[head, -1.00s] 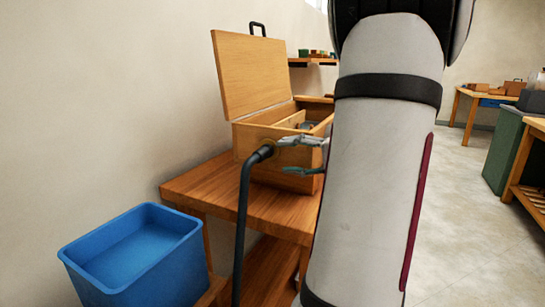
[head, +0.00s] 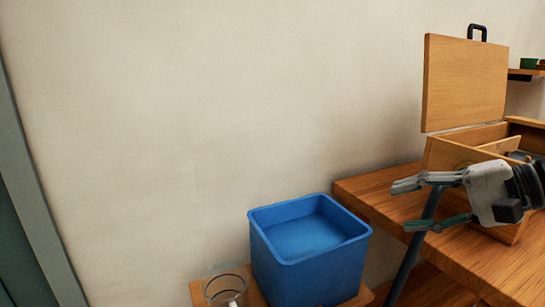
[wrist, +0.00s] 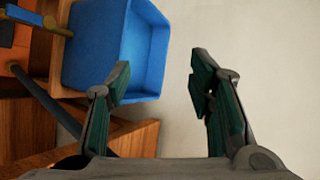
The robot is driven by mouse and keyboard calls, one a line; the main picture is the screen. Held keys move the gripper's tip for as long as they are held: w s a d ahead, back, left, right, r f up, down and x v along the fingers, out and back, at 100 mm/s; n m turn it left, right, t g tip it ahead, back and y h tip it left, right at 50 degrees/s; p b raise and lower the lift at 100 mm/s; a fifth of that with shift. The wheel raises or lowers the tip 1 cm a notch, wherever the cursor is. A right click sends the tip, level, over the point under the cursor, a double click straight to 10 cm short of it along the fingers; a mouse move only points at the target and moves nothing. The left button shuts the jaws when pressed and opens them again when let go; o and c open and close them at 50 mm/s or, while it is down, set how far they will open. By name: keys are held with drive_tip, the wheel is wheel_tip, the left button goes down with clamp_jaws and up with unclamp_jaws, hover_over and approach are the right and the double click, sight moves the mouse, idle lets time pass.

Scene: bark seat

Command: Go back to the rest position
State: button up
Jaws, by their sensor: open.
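My gripper (head: 415,205) is at the right in the head view, its two fingers spread and pointing left. It is in front of the open wooden box (head: 465,85) and over the wooden table (head: 385,187). Most of my arm is outside the head view.
A blue bin (head: 310,275), empty as far as I see, stands left of the table; it also shows in the wrist view (wrist: 88,48). A clear glass container (head: 226,288) is beside it. A dark slanted pole (head: 408,258) stands at the table's front. The wall at left is bare.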

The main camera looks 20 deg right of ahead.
drive_tip(key=s+a+f+n+g, duration=0.1)
drive_tip(key=s+a+n+g, duration=0.15)
drive_tip(key=a, duration=0.45)
drive_tip(key=s+a+f+n+g, duration=0.2)
drive_tip(key=a+g, duration=0.2)
drive_tip(key=a, duration=0.2)
drive_tip(key=s+a+f+n+g+h, duration=0.1)
drive_tip(key=s+f+n+h, duration=0.1)
drive_tip(key=s+n+h, duration=0.3)
drive_tip(key=s+a+f+n+g+h, duration=0.1)
drive_tip(key=s+a+f+n+h, duration=0.15)
drive_tip(key=s, duration=0.45)
wheel_tip(320, 180, up, 21)
drive_tip(key=m+t+p, duration=0.1)
drive_tip(key=t+p, duration=0.2)
drive_tip(key=p, duration=1.6)
drive_tip(key=shift+d+f+h, duration=0.2)
drive_tip(key=shift+d+h, duration=0.05)
drive_tip(key=shift+h, duration=0.1)
drive_tip(key=shift+w, duration=0.15)
drive_tip(key=shift+c, duration=0.3)
